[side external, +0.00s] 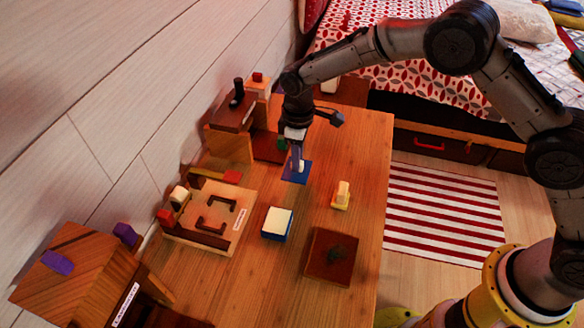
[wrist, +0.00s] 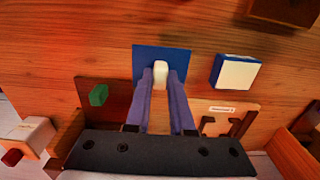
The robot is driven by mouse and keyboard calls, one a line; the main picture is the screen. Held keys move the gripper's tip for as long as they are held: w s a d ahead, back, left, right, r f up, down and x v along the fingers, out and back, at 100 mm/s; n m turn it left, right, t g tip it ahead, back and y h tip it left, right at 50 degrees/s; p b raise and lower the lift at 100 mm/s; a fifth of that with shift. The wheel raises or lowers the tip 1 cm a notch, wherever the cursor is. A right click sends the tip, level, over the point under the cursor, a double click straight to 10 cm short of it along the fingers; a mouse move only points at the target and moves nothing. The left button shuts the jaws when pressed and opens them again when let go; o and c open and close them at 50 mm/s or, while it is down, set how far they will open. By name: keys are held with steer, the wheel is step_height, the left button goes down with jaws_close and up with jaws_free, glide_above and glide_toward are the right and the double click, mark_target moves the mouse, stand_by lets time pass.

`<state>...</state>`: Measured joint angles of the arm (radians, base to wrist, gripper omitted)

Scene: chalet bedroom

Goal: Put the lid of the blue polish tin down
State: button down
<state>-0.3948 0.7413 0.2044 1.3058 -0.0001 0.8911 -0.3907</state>
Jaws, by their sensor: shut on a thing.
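The lid (side external: 303,174) is a flat blue square with a small pale knob. My gripper (side external: 297,165) points down and is shut on this knob. In the wrist view, the lid (wrist: 143,60) spreads out beyond the fingertips (wrist: 160,76), with the pale knob between them. I cannot tell whether the lid touches the table or hangs just above it. The blue polish tin (side external: 276,225) stands uncovered nearer the camera in the side view, showing a cream top; it also shows right of the lid in the wrist view (wrist: 236,72). Lid and tin are apart.
A small yellow-based cream object (side external: 341,196) and a brown square box (side external: 327,272) stand on the wooden table (side external: 360,140). A labelled wooden tray (side external: 185,238) with dark brackets, a wooden stand (side external: 228,146) and a slanted wooden box (side external: 75,270) line the wall side.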

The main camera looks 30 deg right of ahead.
steer(key=shift+w+a+f, duration=0.15)
steer(key=shift+w+f, duration=0.25)
steer(key=shift+f, duration=0.15)
steer(key=shift+w+a+f, duration=0.15)
steer(key=shift+w+f, duration=0.2)
steer(key=shift+f, duration=1.6)
steer(key=shift+f, duration=0.15)
steer(key=c, duration=0.8)
jaws_free()
step_height(320, 180, up, 12)
steer(key=shift+r, duration=0.2)
